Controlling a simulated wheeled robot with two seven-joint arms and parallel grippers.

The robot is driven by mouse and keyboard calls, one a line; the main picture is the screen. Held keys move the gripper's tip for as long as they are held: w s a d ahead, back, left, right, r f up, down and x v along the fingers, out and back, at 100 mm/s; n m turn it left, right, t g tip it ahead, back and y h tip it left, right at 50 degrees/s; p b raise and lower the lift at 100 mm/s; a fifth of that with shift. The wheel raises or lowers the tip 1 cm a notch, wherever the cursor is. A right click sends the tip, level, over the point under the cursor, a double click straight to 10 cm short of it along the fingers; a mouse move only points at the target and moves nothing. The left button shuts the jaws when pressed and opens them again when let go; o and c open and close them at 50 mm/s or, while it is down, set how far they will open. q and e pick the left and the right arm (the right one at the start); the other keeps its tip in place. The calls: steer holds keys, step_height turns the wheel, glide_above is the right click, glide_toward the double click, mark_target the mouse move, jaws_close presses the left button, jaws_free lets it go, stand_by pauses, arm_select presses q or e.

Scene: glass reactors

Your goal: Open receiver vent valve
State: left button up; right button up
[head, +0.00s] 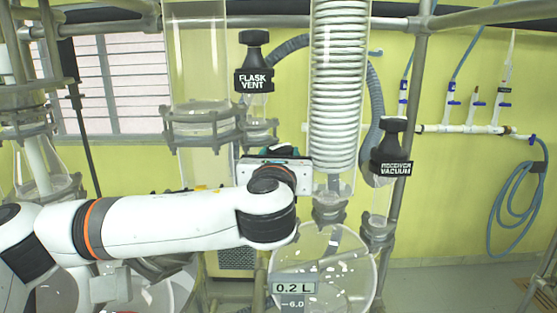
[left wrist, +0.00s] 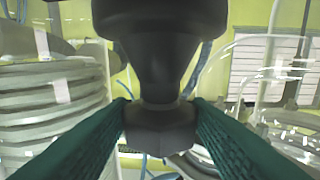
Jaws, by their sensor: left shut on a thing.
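In the left wrist view, a black valve knob (left wrist: 163,55) with a narrow neck fills the middle. The green pads of my left gripper (left wrist: 160,112) are shut on its lower collar, one on each side. No label shows on this knob, so I cannot read which valve it is. In the head view my left gripper (head: 280,153) is mostly hidden behind my white wrist, and the held knob cannot be made out. The glass receiver (head: 335,262) with a "0.2 L" sign is below the wrist. My right gripper is not in view.
The "FLASK VENT" valve (head: 254,62) stands just above and left of the gripper. The coiled glass condenser (head: 338,90) is close on its right, and the "RECEIVER VACUUM" valve (head: 393,150) is further right. Metal frame poles (head: 412,95) surround the glassware.

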arm_select(q)
steer(key=n+y, duration=0.1)
steer(key=n+y+b, duration=0.1)
steer(key=y, duration=0.1)
steer(key=n+y, duration=0.1)
steer(key=y, duration=0.1)
steer(key=shift+d+b, duration=0.3)
steer(key=shift+d+r+n+g+y+b, duration=0.1)
steer(key=shift+n+g+y+b, duration=0.25)
steer(key=shift+n+y, duration=0.55)
steer(key=shift+n+g+y+b, duration=0.1)
steer(key=shift+n+g+y, duration=0.5)
steer(key=shift+y, duration=0.5)
steer(key=shift+r, duration=0.1)
steer(key=o, duration=1)
